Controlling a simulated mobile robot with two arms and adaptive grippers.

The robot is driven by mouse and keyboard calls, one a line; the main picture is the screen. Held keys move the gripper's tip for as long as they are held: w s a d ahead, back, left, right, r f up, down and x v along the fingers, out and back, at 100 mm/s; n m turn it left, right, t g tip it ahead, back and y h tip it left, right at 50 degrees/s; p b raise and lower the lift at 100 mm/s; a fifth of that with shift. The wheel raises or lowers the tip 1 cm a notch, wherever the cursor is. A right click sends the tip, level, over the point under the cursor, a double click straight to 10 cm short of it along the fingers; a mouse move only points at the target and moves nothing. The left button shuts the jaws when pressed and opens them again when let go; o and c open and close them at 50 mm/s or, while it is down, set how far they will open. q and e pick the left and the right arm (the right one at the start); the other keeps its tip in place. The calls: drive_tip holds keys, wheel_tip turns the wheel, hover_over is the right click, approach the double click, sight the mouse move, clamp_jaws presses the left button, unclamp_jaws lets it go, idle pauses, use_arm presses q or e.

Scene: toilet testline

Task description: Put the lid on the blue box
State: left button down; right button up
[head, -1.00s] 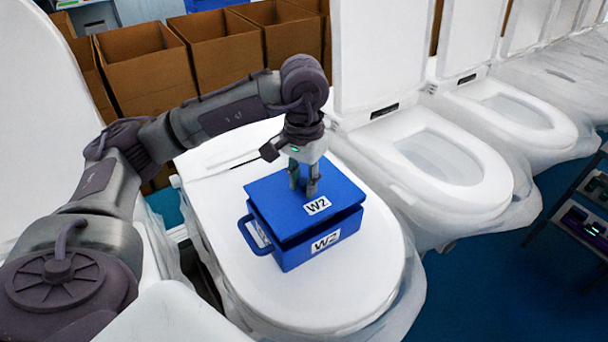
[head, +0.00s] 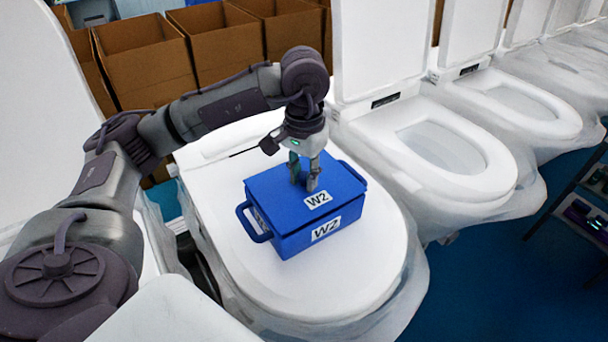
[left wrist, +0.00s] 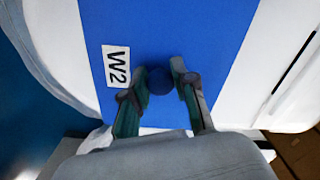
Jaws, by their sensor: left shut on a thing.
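The blue box (head: 325,232) with a W2 label stands on the closed white toilet seat cover, its handles showing at the left and right ends. My left gripper (head: 304,187) points down at the lid's middle. My right gripper is not in view.
The toilet cover (head: 310,292) has bare room in front of the box. Open toilets (head: 440,160) stand in a row to the right. Open cardboard boxes (head: 140,60) line the back left. A dark rack (head: 585,205) stands at the right edge.

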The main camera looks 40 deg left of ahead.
use_arm(q)
drive_tip(key=shift+f+b, duration=0.45)
drive_tip(key=shift+b, duration=0.3)
idle(0.7)
idle(0.3)
drive_tip(key=c, duration=0.8)
unclamp_jaws()
drive_tip(key=shift+c, duration=0.2)
drive_tip(key=shift+r, duration=0.1)
drive_tip(key=shift+r+p, duration=0.3)
drive_tip(key=shift+r, duration=0.2)
drive_tip(key=shift+r+p, duration=1.4)
drive_tip(key=shift+r, duration=1.5)
